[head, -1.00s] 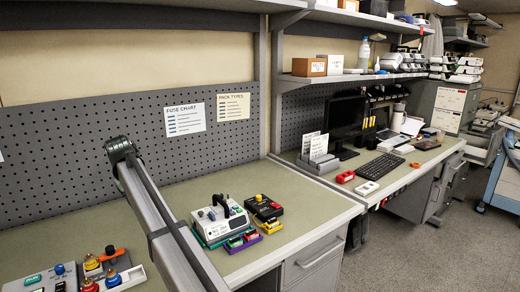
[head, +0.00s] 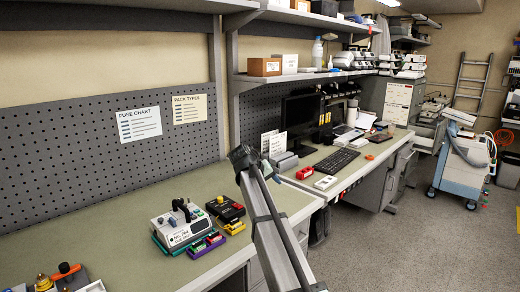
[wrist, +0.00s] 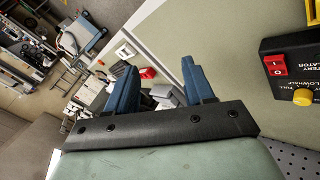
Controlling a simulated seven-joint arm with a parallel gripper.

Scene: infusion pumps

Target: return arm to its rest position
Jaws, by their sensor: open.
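My gripper (wrist: 158,85) shows in the wrist view with two blue fingers spread apart and nothing between them. In the head view my arm rises from the lower right in front of the bench edge; the fingers cannot be made out there. The white infusion pump (head: 178,226) with a dark handle stands on the green bench top (head: 110,218), left of my arm. A black battery unit (head: 225,208) with a yellow knob sits beside it; in the wrist view a black box (wrist: 296,72) with a red switch and yellow knob shows at the right.
Past my arm are a red box (head: 304,172), a monitor (head: 302,118) and a keyboard (head: 337,161). A blue-white cart (head: 460,170) stands at the far right. The floor (head: 400,240) right of the benches is clear.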

